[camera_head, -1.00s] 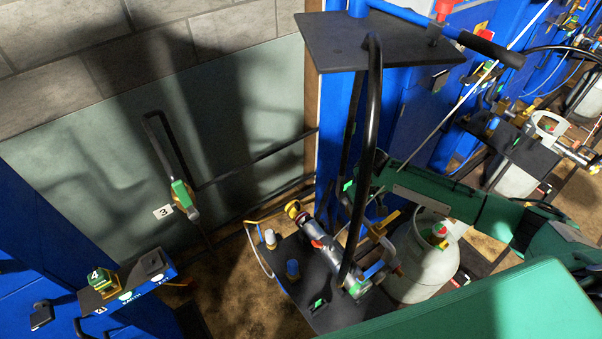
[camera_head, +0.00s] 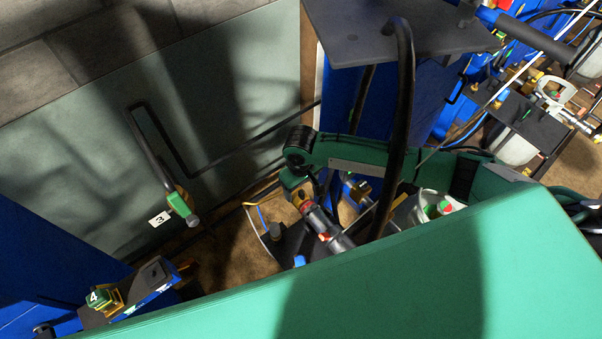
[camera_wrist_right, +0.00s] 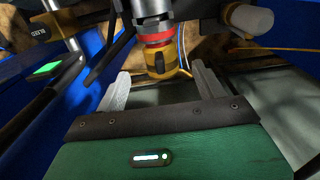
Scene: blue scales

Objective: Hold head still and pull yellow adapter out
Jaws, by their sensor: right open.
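The yellow adapter (camera_head: 299,196) sits on the end of a grey cylindrical head (camera_head: 332,234) with a red ring between them. It also shows in the right wrist view (camera_wrist_right: 168,66), joined to the red ring. My right gripper (camera_wrist_right: 160,70) is open. Its two grey fingers stand apart, one on each side of the adapter, with gaps visible; contact is not seen. In the head view my green arm reaches in from the right, its wrist just above the adapter. The left gripper is not in view.
My green body covers the lower foreground.

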